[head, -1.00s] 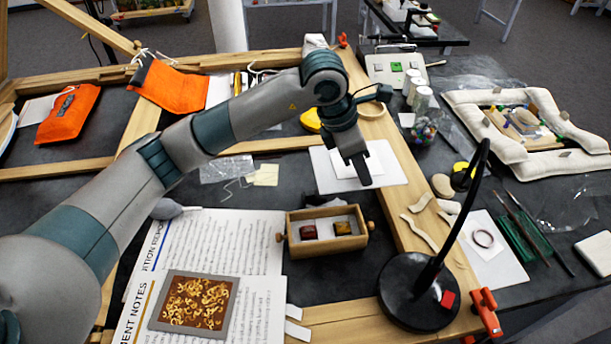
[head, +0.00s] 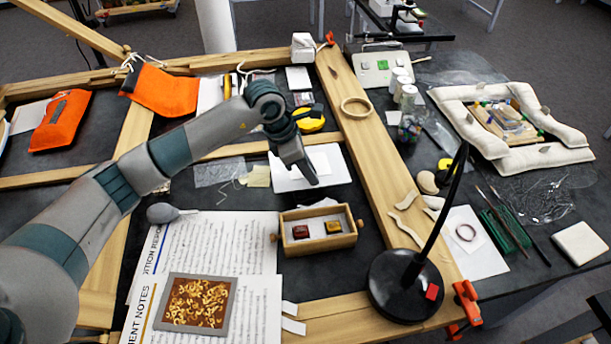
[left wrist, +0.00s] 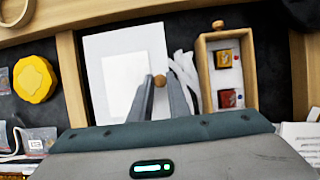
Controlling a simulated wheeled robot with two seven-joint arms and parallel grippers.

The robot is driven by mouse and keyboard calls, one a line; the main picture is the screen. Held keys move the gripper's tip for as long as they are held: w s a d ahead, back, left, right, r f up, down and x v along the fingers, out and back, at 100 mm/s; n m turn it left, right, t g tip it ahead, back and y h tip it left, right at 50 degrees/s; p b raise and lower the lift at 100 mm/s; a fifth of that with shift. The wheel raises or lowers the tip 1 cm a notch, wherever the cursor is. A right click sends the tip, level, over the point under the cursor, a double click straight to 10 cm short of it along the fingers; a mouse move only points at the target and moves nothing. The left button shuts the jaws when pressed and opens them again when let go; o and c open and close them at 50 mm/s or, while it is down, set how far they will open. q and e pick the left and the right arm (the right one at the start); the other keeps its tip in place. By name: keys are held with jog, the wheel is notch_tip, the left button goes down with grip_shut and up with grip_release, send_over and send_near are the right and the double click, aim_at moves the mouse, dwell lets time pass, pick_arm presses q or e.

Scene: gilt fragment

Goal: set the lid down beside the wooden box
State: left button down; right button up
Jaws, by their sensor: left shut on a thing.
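My left gripper (head: 312,181) is shut on a small round wooden knob (left wrist: 160,80), seen between the fingertips in the left wrist view. The lid appears to be the flat white panel (head: 288,178) under the fingers; its join to the knob is not clear, nor whether it touches the table. It also shows in the left wrist view (left wrist: 94,60). The open wooden box (head: 318,247) stands nearer me, with a dark red and an amber block inside. It is right of the fingers in the left wrist view (left wrist: 204,85). My right gripper is not in view.
A wooden plank (head: 375,155) borders the panel and box on the right. A black lamp (head: 405,290) stands right of the box. Printed papers (head: 200,250) lie left of the box. A yellow note (head: 258,176) and yellow tape (head: 310,118) lie near the panel.

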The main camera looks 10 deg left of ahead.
aim_at(304, 181)
pick_arm(q)
jog(key=shift+w+a+f, duration=0.25)
jog(key=shift+a+f, duration=0.1)
jog(key=shift+a, duration=0.2)
jog(key=shift+f+p, duration=0.6)
jog(key=shift+f, duration=0.05)
notch_tip(304, 181, down, 2)
jog(key=shift+p, duration=0.55)
jog(key=shift+f, duration=0.4)
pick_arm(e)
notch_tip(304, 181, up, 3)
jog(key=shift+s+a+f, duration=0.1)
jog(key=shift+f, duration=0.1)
pick_arm(q)
jog(key=shift+f, duration=0.1)
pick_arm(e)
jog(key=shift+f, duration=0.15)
